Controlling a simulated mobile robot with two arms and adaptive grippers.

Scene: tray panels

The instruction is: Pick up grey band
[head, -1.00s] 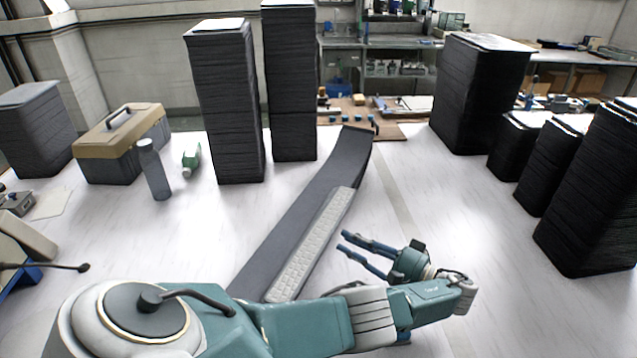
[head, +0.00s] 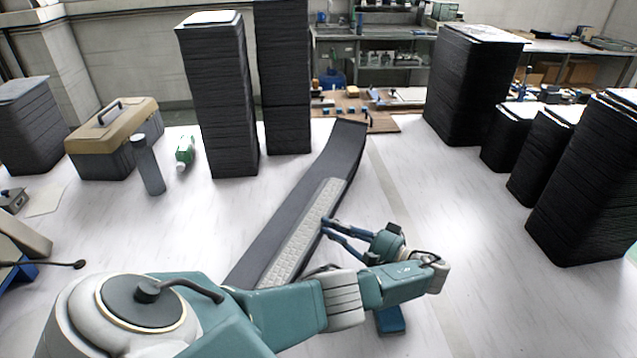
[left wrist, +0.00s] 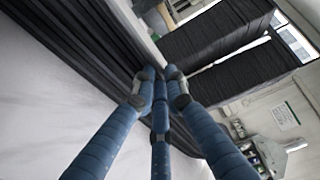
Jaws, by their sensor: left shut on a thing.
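The grey band (head: 341,150) is a long dark grey strip that runs diagonally over the white surface, with its far end raised. A pale, bumpy strip (head: 300,238) lies along its right side. My left gripper (head: 326,226) is at the right edge of the band, beside the pale strip, with its fingers shut on that edge. In the left wrist view, the blue fingers (left wrist: 158,78) meet at the border of the ridged dark band (left wrist: 75,45). The fingertips hide the exact grip. My right gripper is not in view.
Tall black stacks (head: 218,100) stand behind the band, and more stacks (head: 585,185) stand at the right. A tan-topped toolbox (head: 112,140), a grey bottle (head: 148,165) and a small green bottle (head: 185,150) are at the left.

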